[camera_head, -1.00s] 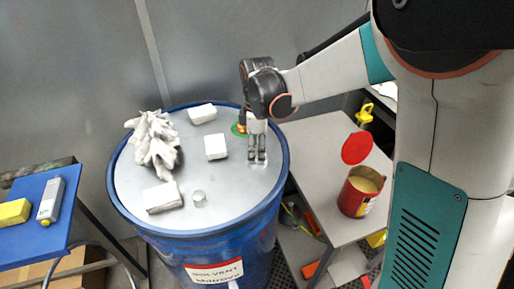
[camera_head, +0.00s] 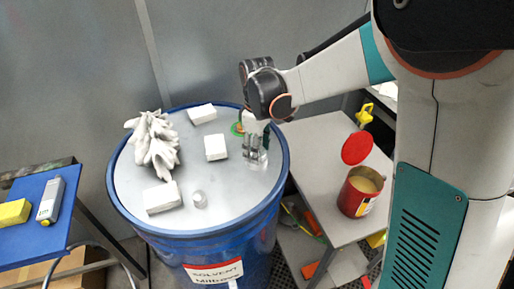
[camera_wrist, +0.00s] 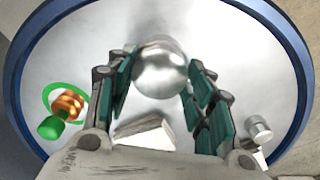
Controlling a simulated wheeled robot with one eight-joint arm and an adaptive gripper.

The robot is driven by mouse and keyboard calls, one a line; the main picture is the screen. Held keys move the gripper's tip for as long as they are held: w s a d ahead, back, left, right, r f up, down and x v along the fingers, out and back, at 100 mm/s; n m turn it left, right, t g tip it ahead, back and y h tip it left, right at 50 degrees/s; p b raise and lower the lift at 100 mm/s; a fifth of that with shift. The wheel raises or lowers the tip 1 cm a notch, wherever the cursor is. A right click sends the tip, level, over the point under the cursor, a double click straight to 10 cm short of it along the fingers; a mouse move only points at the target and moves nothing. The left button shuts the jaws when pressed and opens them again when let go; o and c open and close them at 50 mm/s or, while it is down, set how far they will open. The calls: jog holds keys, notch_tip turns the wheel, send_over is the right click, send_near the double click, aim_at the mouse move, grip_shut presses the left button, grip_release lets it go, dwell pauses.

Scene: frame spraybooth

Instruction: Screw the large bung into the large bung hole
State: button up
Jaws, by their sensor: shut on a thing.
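The large bung (camera_wrist: 160,74) is a shiny, rounded silver piece in the wrist view. My gripper (camera_wrist: 156,88) is shut on it, with teal-padded fingers on both sides. In the head view my gripper (camera_head: 255,157) points down at the right part of the grey drum lid (camera_head: 240,188), low over it. The bung is not clear there among the fingers. The large bung hole is not visible, and I cannot tell whether the bung sits in it.
On the lid lie crumpled white gloves (camera_head: 153,143), several white blocks (camera_head: 163,197), a small silver cylinder (camera_head: 200,200) and a green ring (camera_head: 235,129) with a brass fitting (camera_wrist: 70,106). A blue rim (camera_head: 118,206) surrounds it. A red can (camera_head: 354,200) stands on the right table.

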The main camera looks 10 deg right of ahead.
dwell(0.3)
jog(key=m, duration=0.4)
jog(key=shift+m, duration=0.3)
jog(key=shift+s, duration=0.1)
jog(key=m, duration=0.4)
jog(key=shift+m, duration=0.3)
jog(key=m, duration=0.4)
jog(key=shift+m, duration=0.3)
